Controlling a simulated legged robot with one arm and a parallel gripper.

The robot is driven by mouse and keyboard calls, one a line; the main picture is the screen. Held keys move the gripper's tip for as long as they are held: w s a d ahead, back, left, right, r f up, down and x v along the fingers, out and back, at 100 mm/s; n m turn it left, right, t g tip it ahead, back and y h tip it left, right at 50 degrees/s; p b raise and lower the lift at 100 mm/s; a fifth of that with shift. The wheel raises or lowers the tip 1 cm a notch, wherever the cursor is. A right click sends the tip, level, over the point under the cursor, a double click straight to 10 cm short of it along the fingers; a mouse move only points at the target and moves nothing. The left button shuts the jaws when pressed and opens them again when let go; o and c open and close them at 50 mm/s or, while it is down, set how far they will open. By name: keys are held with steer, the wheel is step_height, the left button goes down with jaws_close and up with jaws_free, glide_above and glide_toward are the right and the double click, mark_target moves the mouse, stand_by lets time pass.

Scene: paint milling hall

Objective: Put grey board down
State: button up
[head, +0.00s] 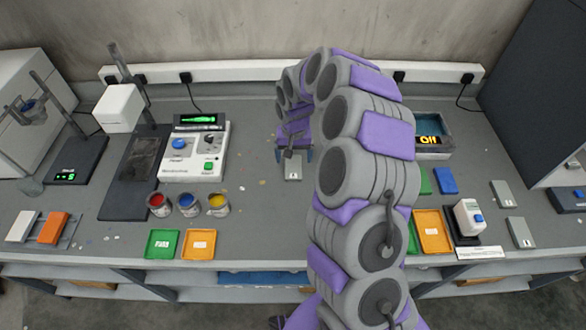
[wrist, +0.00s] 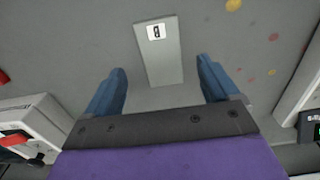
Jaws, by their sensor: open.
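A grey board (head: 293,170) lies flat on the grey bench, in the middle of the head view. In the wrist view the board (wrist: 160,62) shows a white label with a dark mark at its far end. My gripper (head: 293,155) is open above the bench at the back end of this board. In the wrist view its two blue fingers (wrist: 161,68) stand apart on either side of the board, with clear gaps. Neither finger appears to touch it. Two similar grey boards, an upper one (head: 503,193) and a lower one (head: 520,232), lie to the right.
Left of the board are a white stirrer unit (head: 195,152) and red, blue and yellow paint cups (head: 217,204). Green (head: 163,244) and orange (head: 199,244) trays lie at the front. A dark bin (head: 433,153) marked "Off" stands right. My arm hides part of the bench.

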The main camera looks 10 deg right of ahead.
mark_target(293, 167)
step_height(293, 167, down, 5)
steer(key=shift+a+f+b, duration=0.1)
steer(key=shift+b, duration=0.6)
steer(key=shift+c, duration=0.2)
steer(key=c, duration=1.2)
step_height(293, 167, up, 4)
steer(key=shift+w+f+p, duration=0.1)
steer(key=shift+p, duration=0.5)
steer(key=s, duration=0.5)
steer(key=s+r+p, duration=0.1)
steer(key=s, duration=1)
steer(key=shift+d+r+p, duration=0.2)
steer(key=shift+p, duration=0.2)
